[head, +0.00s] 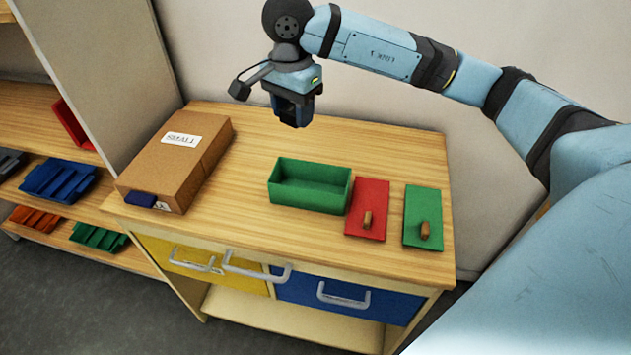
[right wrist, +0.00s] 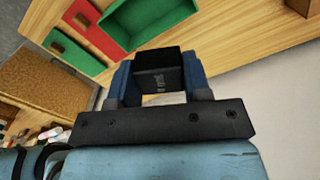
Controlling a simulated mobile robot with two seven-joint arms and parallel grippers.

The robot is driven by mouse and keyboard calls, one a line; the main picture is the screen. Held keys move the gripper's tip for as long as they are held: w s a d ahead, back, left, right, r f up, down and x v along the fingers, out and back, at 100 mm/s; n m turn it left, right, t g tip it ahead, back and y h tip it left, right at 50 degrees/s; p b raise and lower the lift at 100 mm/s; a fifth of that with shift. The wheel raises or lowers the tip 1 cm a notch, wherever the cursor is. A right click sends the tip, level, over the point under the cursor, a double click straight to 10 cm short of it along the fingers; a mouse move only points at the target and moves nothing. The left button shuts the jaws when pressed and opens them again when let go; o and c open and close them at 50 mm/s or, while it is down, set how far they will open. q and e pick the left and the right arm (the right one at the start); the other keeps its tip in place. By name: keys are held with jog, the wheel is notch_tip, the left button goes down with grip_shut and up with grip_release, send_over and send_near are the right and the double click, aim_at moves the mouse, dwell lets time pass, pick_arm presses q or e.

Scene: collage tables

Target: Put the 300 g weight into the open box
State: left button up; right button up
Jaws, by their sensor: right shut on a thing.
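My right gripper (head: 295,118) is above the back of the table, behind and above the green open box (head: 309,205). In the right wrist view, the right gripper (right wrist: 160,75) is shut on a black block with small pale lettering (right wrist: 158,82), which I take to be the 300 g weight; the print is too small to read surely. The green box has no lid on it, and its visible inside looks empty. It also shows at the top of the right wrist view (right wrist: 150,25). My left gripper is in neither view.
A red lid (head: 368,195) and a green lid (head: 423,205), each with a wooden knob, lie right of the box. A brown carton marked SMALL (head: 170,165) lies at the left, with a dark blue piece (head: 140,199) at its front. The tabletop between carton and box is clear.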

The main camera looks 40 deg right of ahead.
aim_at(298, 184)
notch_tip(298, 184, down, 19)
jog(key=shift+f, duration=0.4)
jog(key=shift+f, duration=0.25)
jog(key=o, duration=0.8)
jog(key=shift+r, duration=0.1)
jog(key=shift+o, duration=0.2)
